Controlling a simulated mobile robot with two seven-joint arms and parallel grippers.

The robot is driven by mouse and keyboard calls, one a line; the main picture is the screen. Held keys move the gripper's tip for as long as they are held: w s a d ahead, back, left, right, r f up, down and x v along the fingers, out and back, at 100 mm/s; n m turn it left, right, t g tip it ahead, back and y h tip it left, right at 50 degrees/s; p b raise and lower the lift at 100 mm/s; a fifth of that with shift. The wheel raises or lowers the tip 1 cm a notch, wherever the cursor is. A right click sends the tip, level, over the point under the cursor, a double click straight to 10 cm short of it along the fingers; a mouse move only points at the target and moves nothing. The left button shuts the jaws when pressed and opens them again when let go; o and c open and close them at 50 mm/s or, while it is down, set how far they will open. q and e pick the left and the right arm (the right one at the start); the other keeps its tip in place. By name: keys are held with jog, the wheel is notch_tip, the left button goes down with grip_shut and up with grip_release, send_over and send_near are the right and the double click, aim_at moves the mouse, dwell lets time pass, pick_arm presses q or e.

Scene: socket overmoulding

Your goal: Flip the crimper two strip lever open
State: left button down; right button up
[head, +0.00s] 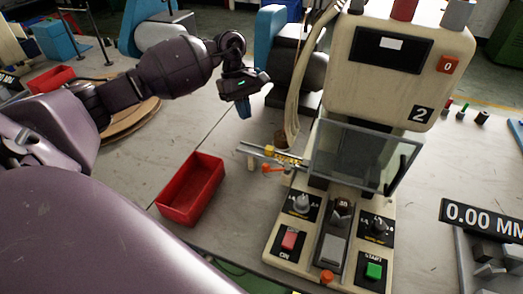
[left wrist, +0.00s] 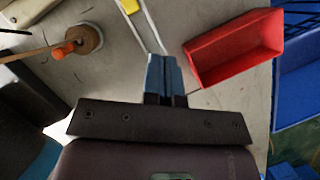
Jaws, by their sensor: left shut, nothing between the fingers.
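Crimper two (head: 375,85) is the cream machine marked 2, standing right of centre in the head view. A small lever with an orange knob (head: 267,168) sticks out from its left side, below a rail with a yellow block (head: 269,150). An orange-tipped rod (left wrist: 66,48) also shows at the upper left of the left wrist view, near a brown round piece. I cannot tell for certain which part is the strip lever. My left gripper (head: 244,109) is shut and empty, its blue fingertips (left wrist: 164,75) pointing down, above and left of the orange knob and apart from it.
A red bin (head: 191,188) stands on the table left of the crimper. A clear guard (head: 362,157) covers the machine's front, above its knobs and buttons. A cream cable hangs behind the rail. Bare table lies between bin and gripper. A blue crate (left wrist: 297,85) shows in the wrist view.

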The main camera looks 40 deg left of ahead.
pick_arm(q)
jog(key=s+d+f+p, duration=0.1)
jog(key=s+d+f, duration=0.1)
jog(key=d+f, duration=0.5)
notch_tip(320, 180, down, 2)
jog(key=shift+s+f+p, duration=0.2)
jog(key=shift+s+p, duration=0.1)
jog(key=shift+s, duration=0.1)
pick_arm(e)
jog(key=shift+s+d+r, duration=0.1)
jog(key=shift+s+r, duration=0.15)
jog(key=shift+r, duration=0.15)
pick_arm(q)
jog(key=shift+d, duration=0.1)
